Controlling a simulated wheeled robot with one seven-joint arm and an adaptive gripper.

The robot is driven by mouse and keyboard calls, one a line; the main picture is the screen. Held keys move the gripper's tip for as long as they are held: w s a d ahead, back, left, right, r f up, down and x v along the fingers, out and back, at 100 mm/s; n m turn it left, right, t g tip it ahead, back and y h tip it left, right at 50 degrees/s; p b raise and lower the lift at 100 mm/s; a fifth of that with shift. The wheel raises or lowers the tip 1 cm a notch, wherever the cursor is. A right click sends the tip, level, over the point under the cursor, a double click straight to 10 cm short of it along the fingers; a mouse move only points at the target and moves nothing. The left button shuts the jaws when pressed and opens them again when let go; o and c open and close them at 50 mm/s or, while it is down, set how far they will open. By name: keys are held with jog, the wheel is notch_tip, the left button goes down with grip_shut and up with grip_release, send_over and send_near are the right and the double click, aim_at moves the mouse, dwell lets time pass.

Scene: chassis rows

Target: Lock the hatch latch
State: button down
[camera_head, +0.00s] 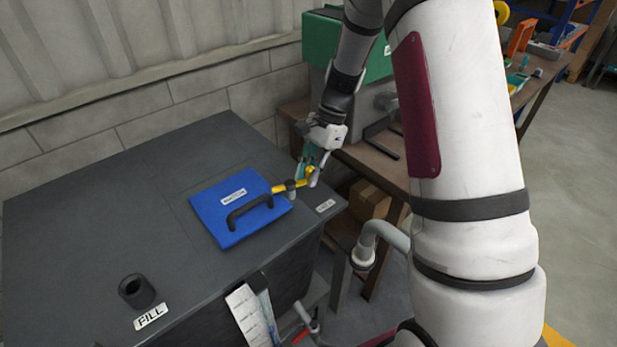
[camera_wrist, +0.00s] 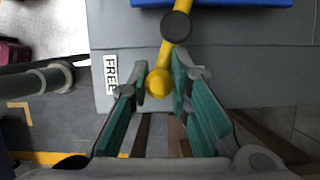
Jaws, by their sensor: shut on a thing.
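The blue hatch (camera_head: 237,218) lies flat on top of the dark grey tank, with a black handle (camera_head: 248,210) and a small white label. A yellow latch lever (camera_head: 279,188) turns on a dark round pivot (camera_wrist: 177,26) beside the hatch's edge. In the wrist view the lever (camera_wrist: 168,58) points away from the hatch, and its round yellow knob (camera_wrist: 160,82) sits between my fingers. My gripper (camera_head: 309,174) is shut on the lever at this knob end; it also shows in the wrist view (camera_wrist: 161,88). A white FREE label (camera_wrist: 111,73) lies to the left of the knob.
The tank top (camera_head: 90,210) is mostly clear, with a FILL label (camera_head: 151,316) and a short black pipe (camera_head: 137,291) at the near left. A grey bent pipe (camera_head: 383,234) stands off the tank's right side. A wooden workbench (camera_head: 370,160) with a green machine stands behind.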

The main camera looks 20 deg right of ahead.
jog(key=shift+w+a+f+n+g+h+b, duration=0.1)
jog(key=shift+w+n+g+b, duration=0.2)
jog(key=shift+n, duration=0.35)
jog(key=shift+w+a+f+n+g+h+b, duration=0.15)
jog(key=shift+n+g+b, duration=0.15)
jog(key=shift+n, duration=0.4)
jog(key=shift+w+r+n+g+h+b, duration=0.1)
jog(key=shift+w+n+g+b, duration=0.1)
jog(key=shift+n+b, duration=0.35)
jog(key=c, duration=1.5)
grip_release()
jog(key=shift+w, duration=0.1)
jog(key=v, duration=1.2)
jog(key=shift+d, duration=0.1)
